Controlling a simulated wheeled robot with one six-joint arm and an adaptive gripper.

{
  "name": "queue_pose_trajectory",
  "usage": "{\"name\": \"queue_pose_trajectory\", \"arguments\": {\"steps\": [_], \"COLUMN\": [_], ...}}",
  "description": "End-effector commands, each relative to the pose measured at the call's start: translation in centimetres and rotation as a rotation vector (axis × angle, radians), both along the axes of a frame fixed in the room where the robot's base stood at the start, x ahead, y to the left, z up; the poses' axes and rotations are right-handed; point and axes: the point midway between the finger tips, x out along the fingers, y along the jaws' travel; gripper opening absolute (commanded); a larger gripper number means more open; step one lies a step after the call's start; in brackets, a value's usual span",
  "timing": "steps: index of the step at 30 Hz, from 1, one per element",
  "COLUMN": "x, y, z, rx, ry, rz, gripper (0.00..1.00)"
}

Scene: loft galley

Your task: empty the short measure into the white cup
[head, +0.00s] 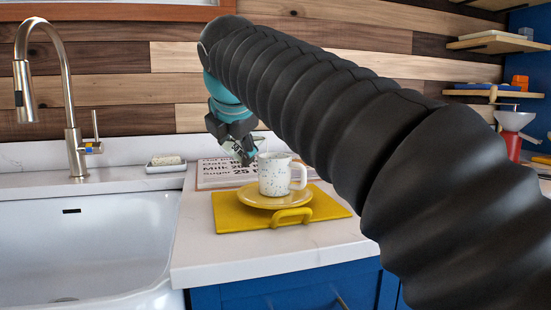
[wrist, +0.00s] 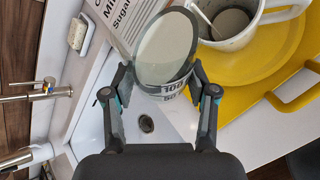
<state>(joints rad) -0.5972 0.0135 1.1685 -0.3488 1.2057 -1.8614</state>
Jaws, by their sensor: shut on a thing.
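My gripper (head: 236,143) is shut on the short measure, a clear cup with 100 and 50 marks (wrist: 172,88). In the wrist view my gripper (wrist: 161,76) has one finger on each side of it. The measure looks tilted in the head view, just left of the white cup's rim. A pale grey surface shows through its mouth; I cannot tell how full it is. The white speckled cup (head: 273,176) stands upright on a yellow plate (head: 252,196). In the wrist view the white cup (wrist: 268,18) has a greyish inside and a thin pale shape in it.
The plate rests on a yellow tray (head: 228,218) with a raised handle. A printed card (head: 212,176) lies behind it. The white sink (head: 90,240) and steel tap (head: 72,130) are to the left, with a soap dish (head: 166,167) behind. Counter in front of the tray is clear.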

Motion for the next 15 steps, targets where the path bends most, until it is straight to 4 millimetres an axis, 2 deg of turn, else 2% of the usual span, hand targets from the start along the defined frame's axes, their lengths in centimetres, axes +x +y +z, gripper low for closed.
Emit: {"name": "queue_pose_trajectory", "arguments": {"steps": [15], "x": [0.01], "y": [-0.01], "z": [0.19], "rx": [0.055], "ry": [0.018], "rz": [0.000], "gripper": [0.17]}}
